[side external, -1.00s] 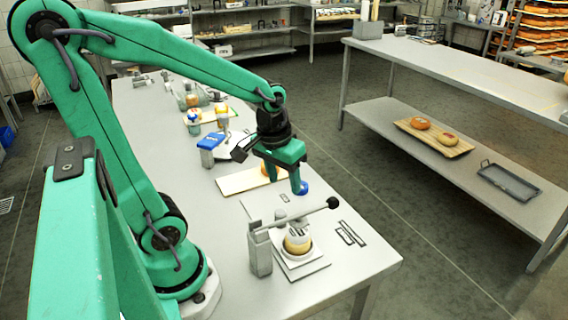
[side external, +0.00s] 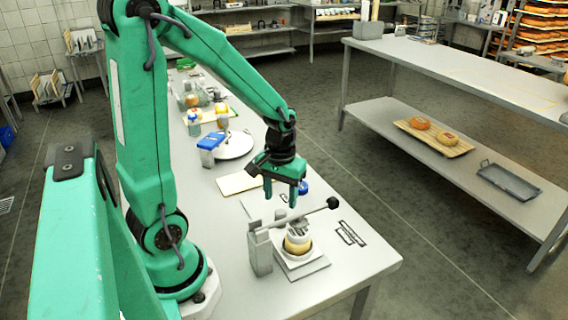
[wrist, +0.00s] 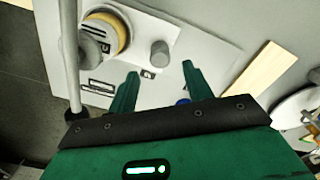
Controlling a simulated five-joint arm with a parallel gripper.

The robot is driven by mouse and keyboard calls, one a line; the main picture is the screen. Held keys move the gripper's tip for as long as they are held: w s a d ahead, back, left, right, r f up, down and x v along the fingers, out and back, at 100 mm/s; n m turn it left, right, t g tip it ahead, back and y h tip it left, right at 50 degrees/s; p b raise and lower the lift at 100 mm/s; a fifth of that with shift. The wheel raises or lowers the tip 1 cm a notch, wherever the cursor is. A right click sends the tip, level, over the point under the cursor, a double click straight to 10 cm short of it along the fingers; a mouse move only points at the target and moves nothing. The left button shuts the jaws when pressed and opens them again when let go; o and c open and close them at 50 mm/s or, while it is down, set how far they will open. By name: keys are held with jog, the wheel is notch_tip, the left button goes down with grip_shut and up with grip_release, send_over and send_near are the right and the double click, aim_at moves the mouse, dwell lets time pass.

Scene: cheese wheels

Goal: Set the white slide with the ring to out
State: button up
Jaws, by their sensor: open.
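My gripper (side external: 281,195) is open and empty, pointing down above the pale plate beside the cheese press. In the wrist view its two fingers (wrist: 160,70) stand apart over the plate. A grey round knob (wrist: 160,53) rises from the plate just beyond the fingertips. A small dark-edged mark (wrist: 148,75) lies between the fingers. Dark rectangular outlines (side external: 350,233) lie on the table right of the press. I cannot make out which piece is the white slide, nor its ring. A blue knob (side external: 303,187) is behind the right finger, and is mostly hidden in the wrist view.
The press (side external: 260,250) has a long lever with a black ball (side external: 333,203) reaching right, close to my gripper. A cheese wheel (side external: 298,242) sits in it. A wooden board (side external: 238,183) and a blue-topped container (side external: 210,145) stand farther back.

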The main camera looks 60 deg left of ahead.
aim_at(280, 211)
jog(key=shift+f, duration=3.45)
grip_shut()
jog(key=shift+a, duration=5.85)
jog(key=shift+c, duration=0.7)
grip_release()
jog(key=shift+o, duration=0.7)
jog(key=shift+d, duration=0.1)
